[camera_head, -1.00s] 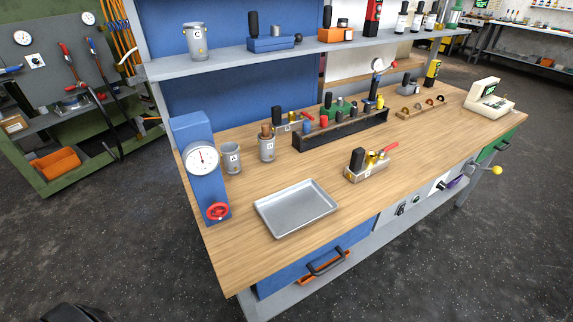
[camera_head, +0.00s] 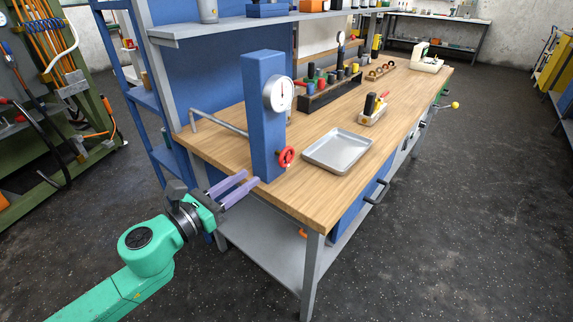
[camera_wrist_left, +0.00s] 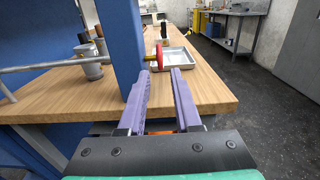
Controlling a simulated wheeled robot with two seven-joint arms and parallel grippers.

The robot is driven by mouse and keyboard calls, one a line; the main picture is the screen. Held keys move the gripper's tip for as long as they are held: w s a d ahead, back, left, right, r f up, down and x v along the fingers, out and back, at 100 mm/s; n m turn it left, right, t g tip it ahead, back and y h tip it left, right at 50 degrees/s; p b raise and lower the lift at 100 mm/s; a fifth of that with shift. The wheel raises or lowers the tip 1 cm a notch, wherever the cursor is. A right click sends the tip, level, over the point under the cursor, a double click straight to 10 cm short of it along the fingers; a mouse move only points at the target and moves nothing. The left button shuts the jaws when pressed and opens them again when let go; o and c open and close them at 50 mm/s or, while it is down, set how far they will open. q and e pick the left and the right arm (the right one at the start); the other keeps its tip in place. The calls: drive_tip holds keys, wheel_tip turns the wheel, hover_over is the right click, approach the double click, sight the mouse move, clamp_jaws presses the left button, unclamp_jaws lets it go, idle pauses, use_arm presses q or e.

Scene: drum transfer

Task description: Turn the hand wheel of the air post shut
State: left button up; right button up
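The air post (camera_head: 262,118) is a blue upright column at the near left corner of the workbench, with a round white dial gauge (camera_head: 279,95) on its right face. The red hand wheel (camera_head: 286,157) sits low on that same face, on a short stub. My left gripper (camera_head: 248,187) is open and empty, just in front of the post's foot at the bench edge, apart from the wheel. In the left wrist view the purple fingers (camera_wrist_left: 161,74) point toward the red hand wheel (camera_wrist_left: 159,55), seen edge-on beyond the fingertips. The post (camera_wrist_left: 123,42) stands left of them. My right gripper is not in view.
A metal tray (camera_head: 338,150) lies right of the wheel. A grey pipe (camera_head: 220,123) runs from the post to the left. A black rack (camera_head: 330,95) stands farther back. The bench's front edge and corner leg (camera_head: 313,270) are close to my arm; open floor lies right.

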sight(286, 147)
use_arm(q)
drive_tip(key=p+x, duration=0.4)
drive_tip(key=x, duration=1)
drive_tip(key=shift+w+r, duration=0.1)
drive_tip(key=shift+w, duration=0.1)
clamp_jaws()
drive_tip(key=shift+r+p, duration=0.2)
drive_tip(key=shift+p, duration=0.2)
drive_tip(key=r+g+y+p, duration=0.1)
drive_tip(key=p, duration=0.6)
drive_tip(key=g+p, duration=0.1)
drive_tip(key=p, duration=0.5)
drive_tip(key=shift+w+d+r+y+p, duration=0.1)
drive_tip(key=shift+w+r+y+p, duration=0.15)
drive_tip(key=shift+r+y+p, duration=0.15)
drive_tip(key=g+p, duration=0.1)
drive_tip(key=p, duration=0.2)
drive_tip(key=g+y+p, duration=0.1)
drive_tip(key=p, duration=0.3)
drive_tip(key=f+g+y+p, duration=0.1)
drive_tip(key=p, duration=0.3)
drive_tip(key=shift+w+d+f, duration=0.1)
drive_tip(key=shift+w+d, duration=0.15)
drive_tip(key=shift+w, duration=0.05)
drive_tip(key=shift+f+g+p, duration=0.4)
drive_tip(key=shift+p, duration=0.1)
